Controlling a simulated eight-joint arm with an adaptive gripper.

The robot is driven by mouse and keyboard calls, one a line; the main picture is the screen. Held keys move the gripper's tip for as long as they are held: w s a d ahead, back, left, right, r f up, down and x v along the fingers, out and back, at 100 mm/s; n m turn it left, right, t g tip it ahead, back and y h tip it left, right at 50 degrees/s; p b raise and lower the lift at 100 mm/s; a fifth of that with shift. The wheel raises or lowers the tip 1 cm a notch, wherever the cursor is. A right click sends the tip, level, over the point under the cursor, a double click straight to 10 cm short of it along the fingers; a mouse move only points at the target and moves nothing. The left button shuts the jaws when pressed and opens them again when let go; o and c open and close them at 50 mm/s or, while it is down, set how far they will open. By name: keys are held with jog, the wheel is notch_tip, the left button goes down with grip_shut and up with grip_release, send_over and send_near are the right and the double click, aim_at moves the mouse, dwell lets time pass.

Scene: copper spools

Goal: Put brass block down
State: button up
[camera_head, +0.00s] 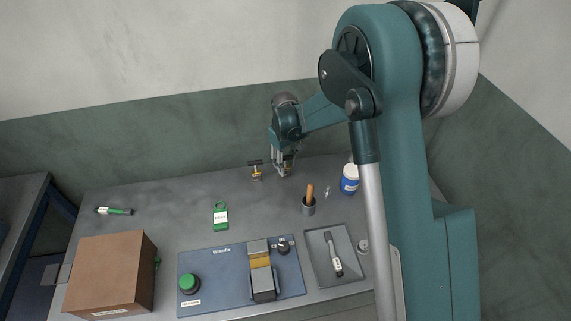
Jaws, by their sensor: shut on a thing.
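My gripper (283,171) is low over the back of the grey table, pointing down. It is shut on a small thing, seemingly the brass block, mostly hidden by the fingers. I cannot tell whether that thing touches the table. A small brass-coloured piece with a dark crossbar top (256,171) stands just left of my gripper, apart from it. A yellow brass-coloured piece (260,262) also sits between the grey jaws of a vise on the blue panel (215,274) at the front.
A brown box (110,272) stands front left. The table's middle is mostly clear.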

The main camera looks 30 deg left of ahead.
jog(key=shift+f, duration=0.1)
jog(key=o, duration=1.3)
jog(key=shift+c, duration=0.2)
notch_tip(320, 180, up, 12)
jog(key=shift+s+r+p, duration=0.1)
jog(key=shift+r+p, duration=0.05)
jog(key=shift+p, duration=0.4)
dwell(0.3)
